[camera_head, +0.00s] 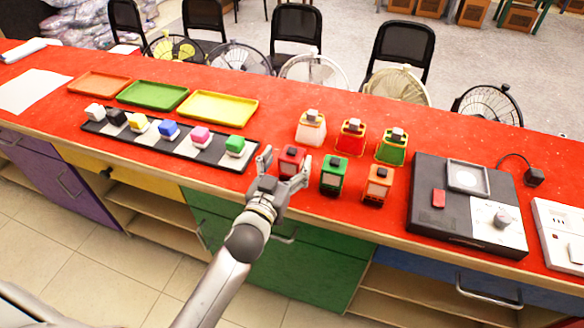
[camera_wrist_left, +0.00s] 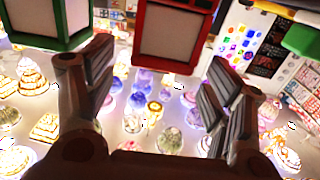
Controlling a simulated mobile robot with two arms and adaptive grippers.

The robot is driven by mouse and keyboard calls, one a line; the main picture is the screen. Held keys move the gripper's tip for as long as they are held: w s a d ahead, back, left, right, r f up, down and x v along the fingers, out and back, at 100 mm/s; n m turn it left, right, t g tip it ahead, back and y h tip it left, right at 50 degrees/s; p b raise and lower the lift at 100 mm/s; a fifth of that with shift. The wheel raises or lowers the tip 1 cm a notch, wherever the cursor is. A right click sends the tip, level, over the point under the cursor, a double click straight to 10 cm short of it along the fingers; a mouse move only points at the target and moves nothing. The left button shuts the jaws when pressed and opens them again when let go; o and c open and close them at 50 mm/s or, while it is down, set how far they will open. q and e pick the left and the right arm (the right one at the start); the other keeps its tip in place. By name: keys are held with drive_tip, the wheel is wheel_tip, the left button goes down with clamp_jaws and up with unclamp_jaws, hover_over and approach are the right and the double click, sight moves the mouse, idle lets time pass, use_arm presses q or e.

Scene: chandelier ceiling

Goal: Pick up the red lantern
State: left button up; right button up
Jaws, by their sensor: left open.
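A dark red lantern (camera_head: 291,158) stands in the front row on the red counter. My left gripper (camera_head: 284,166) is open, its fingers on either side of this lantern. In the left wrist view the red lantern (camera_wrist_left: 172,38), with its pale panel, lies ahead between the spread fingers (camera_wrist_left: 152,82). I cannot tell whether they touch it. A green lantern (camera_head: 333,175) stands just to its right, also at the upper left of the wrist view (camera_wrist_left: 45,18). A second red lantern (camera_head: 351,138), with yellow trim, stands in the back row. My right gripper is not in view.
An orange lantern (camera_head: 377,184), a whitish lantern (camera_head: 310,128) and a yellow-trimmed green lantern (camera_head: 391,147) stand close by. A black-and-white strip (camera_head: 180,148) with several coloured blocks lies left. A black device (camera_head: 430,215) lies right. The counter's front edge is close below the gripper.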

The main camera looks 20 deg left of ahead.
use_arm(q)
drive_tip(key=w, duration=0.4)
drive_tip(key=shift+d+f, duration=0.1)
drive_tip(key=shift+f, duration=0.1)
drive_tip(key=shift+r, duration=0.1)
clamp_jaws()
